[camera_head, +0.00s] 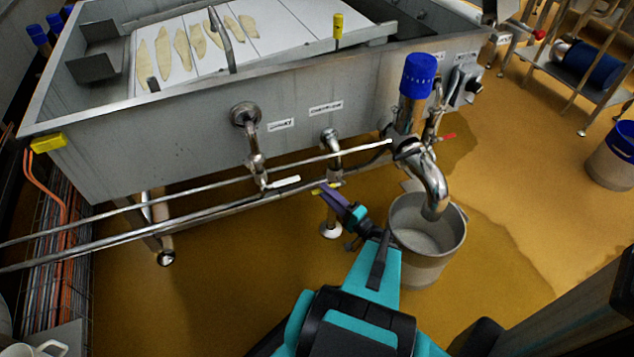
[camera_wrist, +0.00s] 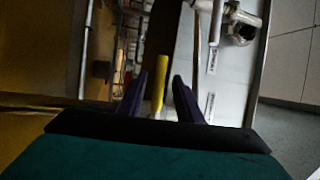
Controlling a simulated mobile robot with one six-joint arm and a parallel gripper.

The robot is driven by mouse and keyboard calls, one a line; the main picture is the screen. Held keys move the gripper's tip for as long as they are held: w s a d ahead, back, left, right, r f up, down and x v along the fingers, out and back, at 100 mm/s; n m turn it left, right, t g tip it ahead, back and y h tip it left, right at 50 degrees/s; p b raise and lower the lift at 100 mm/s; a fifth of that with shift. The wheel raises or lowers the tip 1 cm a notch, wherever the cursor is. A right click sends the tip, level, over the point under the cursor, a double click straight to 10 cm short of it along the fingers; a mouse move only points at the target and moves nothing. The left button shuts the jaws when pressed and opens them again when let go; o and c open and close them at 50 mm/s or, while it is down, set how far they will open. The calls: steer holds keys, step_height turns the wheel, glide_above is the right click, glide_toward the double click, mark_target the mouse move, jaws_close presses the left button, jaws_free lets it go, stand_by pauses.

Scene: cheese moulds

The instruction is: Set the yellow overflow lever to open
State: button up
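The yellow lever (camera_wrist: 161,70) shows in the wrist view as an upright yellow bar between my two dark purple fingers. Gaps show on both sides of it, so my gripper (camera_wrist: 159,78) looks open around or just behind it; I cannot tell the depth. In the head view, my gripper (camera_head: 330,192) is low in front of the steel vat, below a short outlet pipe (camera_head: 331,142). Only a small bit of yellow (camera_head: 318,191) shows there beside the fingertips. The fingers hide most of the lever, and its setting cannot be told.
A white-handled valve (camera_head: 284,182) is to the left, and a red lever (camera_head: 447,136) to the right. Long steel pipes (camera_head: 215,184) run along the vat (camera_head: 190,130) near my gripper. A bucket (camera_head: 418,262) stands under a bent spout (camera_head: 432,180). The front floor is wet.

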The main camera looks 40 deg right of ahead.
steer(key=shift+w+r+b, duration=0.2)
steer(key=shift+w, duration=0.75)
steer(key=shift+w+r+b, duration=0.15)
steer(key=shift+w, duration=0.85)
steer(key=shift+w+r+b, duration=0.2)
steer(key=shift+w, duration=0.75)
jaws_close()
steer(key=shift+s, duration=0.1)
